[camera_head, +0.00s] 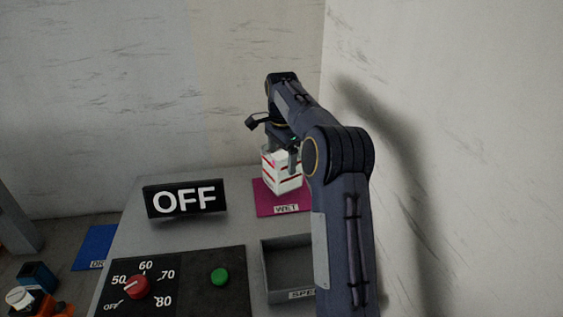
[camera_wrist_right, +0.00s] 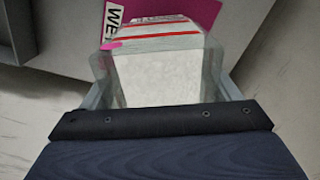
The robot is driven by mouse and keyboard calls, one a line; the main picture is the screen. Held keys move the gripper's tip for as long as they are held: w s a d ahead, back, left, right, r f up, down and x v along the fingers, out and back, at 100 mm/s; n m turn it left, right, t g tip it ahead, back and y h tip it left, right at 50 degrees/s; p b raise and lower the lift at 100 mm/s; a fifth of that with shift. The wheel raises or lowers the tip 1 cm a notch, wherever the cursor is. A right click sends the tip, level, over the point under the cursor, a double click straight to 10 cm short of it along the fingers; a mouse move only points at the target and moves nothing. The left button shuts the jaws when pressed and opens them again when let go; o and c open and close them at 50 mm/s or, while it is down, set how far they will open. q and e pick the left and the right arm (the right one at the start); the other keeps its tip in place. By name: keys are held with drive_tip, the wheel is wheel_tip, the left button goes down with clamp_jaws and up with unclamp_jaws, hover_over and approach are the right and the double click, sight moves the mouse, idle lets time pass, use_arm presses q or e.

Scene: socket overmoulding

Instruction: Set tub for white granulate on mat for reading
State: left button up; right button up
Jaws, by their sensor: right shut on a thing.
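A tub of white granulate (camera_head: 282,172) with red stripes and a pink mark is at the magenta mat labelled WET (camera_head: 263,205). My right gripper (camera_head: 281,153) is shut on the tub from above, one finger on each side. The tub looks upright; I cannot tell whether its base touches the mat or is just above it. In the right wrist view the tub (camera_wrist_right: 160,78) shows pale granulate between the fingers, with part of the mat (camera_wrist_right: 190,9) beyond. My left gripper is not in view.
A black OFF sign (camera_head: 185,199) stands left of the mat. In front are a dial panel with a red knob (camera_head: 137,287), a green button (camera_head: 220,277) and a grey open tray (camera_head: 287,266). A blue mat (camera_head: 95,246) lies lower left. A wall rises close on the right.

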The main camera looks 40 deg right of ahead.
drive_tip(key=shift+a+f, duration=0.1)
drive_tip(key=shift+f, duration=0.85)
drive_tip(key=shift+f, duration=0.1)
drive_tip(key=o, duration=1.7)
wheel_tip(320, 180, up, 12)
drive_tip(key=shift+r+p, duration=0.1)
drive_tip(key=shift+p, duration=0.9)
